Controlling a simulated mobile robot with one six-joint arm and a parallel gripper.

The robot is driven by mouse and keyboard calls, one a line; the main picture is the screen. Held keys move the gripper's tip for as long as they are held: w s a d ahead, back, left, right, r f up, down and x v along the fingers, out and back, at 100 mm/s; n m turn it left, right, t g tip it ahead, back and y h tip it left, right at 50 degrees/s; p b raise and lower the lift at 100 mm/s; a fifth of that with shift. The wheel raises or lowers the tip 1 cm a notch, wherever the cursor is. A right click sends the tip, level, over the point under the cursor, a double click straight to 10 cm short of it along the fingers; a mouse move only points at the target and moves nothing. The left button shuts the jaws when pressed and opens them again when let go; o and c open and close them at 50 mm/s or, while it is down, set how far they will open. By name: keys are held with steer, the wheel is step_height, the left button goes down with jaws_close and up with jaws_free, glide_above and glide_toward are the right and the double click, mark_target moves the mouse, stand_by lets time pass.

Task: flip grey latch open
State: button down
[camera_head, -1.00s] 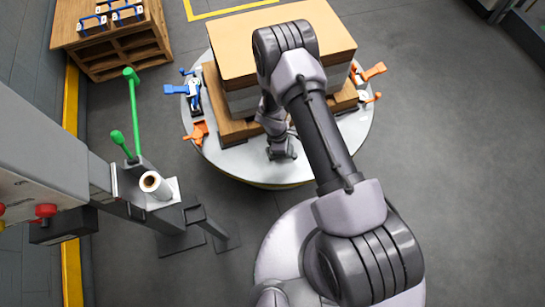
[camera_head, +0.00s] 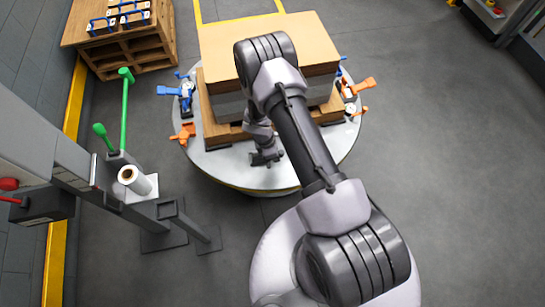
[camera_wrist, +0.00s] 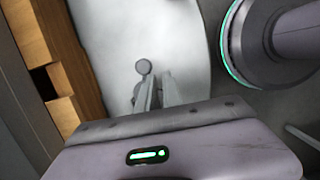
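My gripper (camera_head: 265,157) is low over the near side of the round white table, in front of the boxed stack. In the wrist view my gripper (camera_wrist: 159,78) shows two thin grey fingers with a narrow gap between them, so it looks slightly open. A small grey part with a round knob (camera_wrist: 143,67), likely the grey latch, lies just left of the fingertips over the white table top. I cannot tell whether it touches a finger. In the head view the grey latch cannot be made out near my gripper.
The round table (camera_head: 215,160) carries a wooden pallet (camera_head: 222,133) with a brown-topped stack (camera_head: 215,45). Blue clamps (camera_head: 186,92) and orange clamps (camera_head: 183,132) sit around its rim. A grey post with a white roll (camera_head: 137,180) stands at left. Floor at right is clear.

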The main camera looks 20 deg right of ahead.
steer(key=shift+d, duration=1.15)
steer(key=shift+w+a, duration=0.15)
steer(key=shift+a, duration=0.05)
